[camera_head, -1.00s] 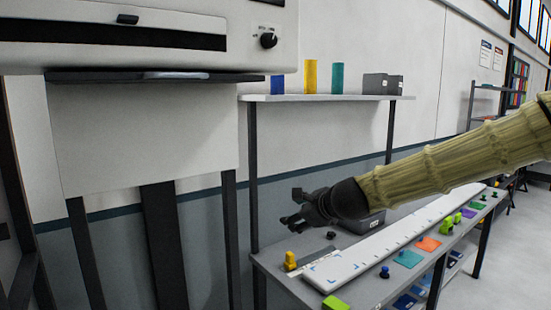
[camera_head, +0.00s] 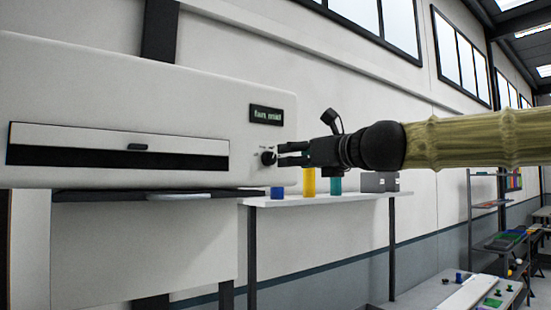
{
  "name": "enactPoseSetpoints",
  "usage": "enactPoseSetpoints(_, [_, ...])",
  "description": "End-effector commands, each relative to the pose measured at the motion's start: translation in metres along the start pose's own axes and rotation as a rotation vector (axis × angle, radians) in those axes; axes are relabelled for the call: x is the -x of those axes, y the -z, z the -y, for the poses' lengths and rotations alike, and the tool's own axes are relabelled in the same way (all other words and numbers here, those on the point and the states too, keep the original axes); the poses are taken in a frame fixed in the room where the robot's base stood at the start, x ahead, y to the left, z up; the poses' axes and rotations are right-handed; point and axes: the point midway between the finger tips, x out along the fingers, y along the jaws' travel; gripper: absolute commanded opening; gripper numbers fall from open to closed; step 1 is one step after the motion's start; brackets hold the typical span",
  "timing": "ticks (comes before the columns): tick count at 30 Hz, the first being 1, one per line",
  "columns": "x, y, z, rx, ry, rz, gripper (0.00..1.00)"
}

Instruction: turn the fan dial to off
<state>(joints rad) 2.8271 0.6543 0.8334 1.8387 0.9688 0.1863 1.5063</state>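The fan dial (camera_head: 268,158) is a small black round knob on the front right of a white machine (camera_head: 190,100). A small dark sign (camera_head: 266,115) with pale lettering sits above it; the lettering appears to start with "fan". My gripper (camera_head: 282,154) is black and points left at the dial from its right side. Its two fingers are apart, one above the other, with their tips right beside the knob. I cannot tell whether they touch it. Nothing is seen held between them. The dial's pointer direction is too small to read.
A shelf (camera_head: 350,198) to the right below my gripper holds a blue block (camera_head: 277,193), a yellow cylinder (camera_head: 309,184), a teal cylinder (camera_head: 336,186) and grey boxes (camera_head: 372,183). A dark ledge (camera_head: 110,196) runs under the machine. A workbench (camera_head: 470,292) stands lower right.

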Motion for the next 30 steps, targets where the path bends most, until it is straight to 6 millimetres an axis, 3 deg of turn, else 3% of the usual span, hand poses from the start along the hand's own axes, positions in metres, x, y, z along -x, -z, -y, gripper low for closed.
enactPoseSetpoints(18, [-0.071, -0.001, 0.000, 0.000, 0.000, -0.001, 0.54])
enactPoseSetpoints(30, [-0.086, 0.001, 0.000, 0.001, 0.000, -0.001, 0.54])
